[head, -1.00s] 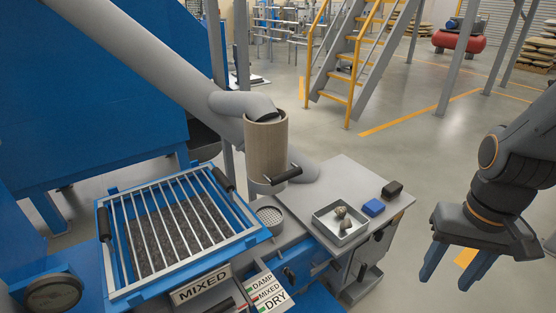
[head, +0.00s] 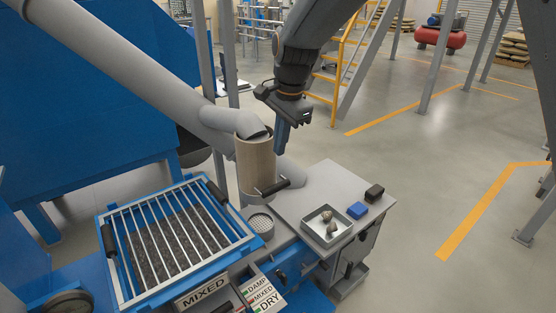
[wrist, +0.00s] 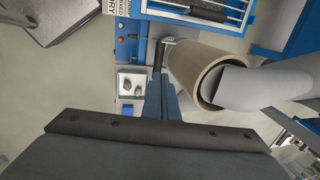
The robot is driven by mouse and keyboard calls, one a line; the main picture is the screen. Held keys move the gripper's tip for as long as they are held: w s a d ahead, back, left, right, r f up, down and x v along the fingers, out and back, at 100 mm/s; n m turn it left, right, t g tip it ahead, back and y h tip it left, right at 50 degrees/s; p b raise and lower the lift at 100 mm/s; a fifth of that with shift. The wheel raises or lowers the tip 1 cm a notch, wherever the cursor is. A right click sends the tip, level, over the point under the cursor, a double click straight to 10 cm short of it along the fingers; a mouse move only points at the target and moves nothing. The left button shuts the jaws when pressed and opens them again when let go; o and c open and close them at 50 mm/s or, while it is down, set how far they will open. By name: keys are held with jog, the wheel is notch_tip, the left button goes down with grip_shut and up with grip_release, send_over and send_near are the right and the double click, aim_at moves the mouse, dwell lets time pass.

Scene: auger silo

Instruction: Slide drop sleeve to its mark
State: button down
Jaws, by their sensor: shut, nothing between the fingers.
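The drop sleeve (head: 257,165) is a wood-toned tube hanging around the lower end of a grey spout pipe (head: 232,121). A black handle (head: 273,187) sticks out from its lower front. The sleeve also shows in the wrist view (wrist: 200,68), its open top rim around the grey pipe. My gripper (head: 282,150) is just behind and right of the sleeve's top in the head view, pointing down. Its blue fingers are together and empty; in the wrist view the closed fingers (wrist: 161,95) are left of the sleeve, above the handle. I cannot make out the mark.
A grey bench (head: 340,180) holds a metal tray (head: 327,226) with small lumps, a blue block (head: 357,210) and a black block (head: 374,193). A round perforated cup (head: 260,223) stands below the sleeve. A barred blue screen (head: 120,226) is at left.

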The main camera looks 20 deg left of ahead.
aim_at(274, 186)
jog(key=f+p, duration=0.1)
jog(key=f, duration=0.3)
jog(key=w+a+f+p, duration=0.1)
jog(key=f, duration=0.3)
jog(key=a+f+p, duration=0.1)
jog(key=f, duration=0.4)
jog(key=shift+w, duration=0.3)
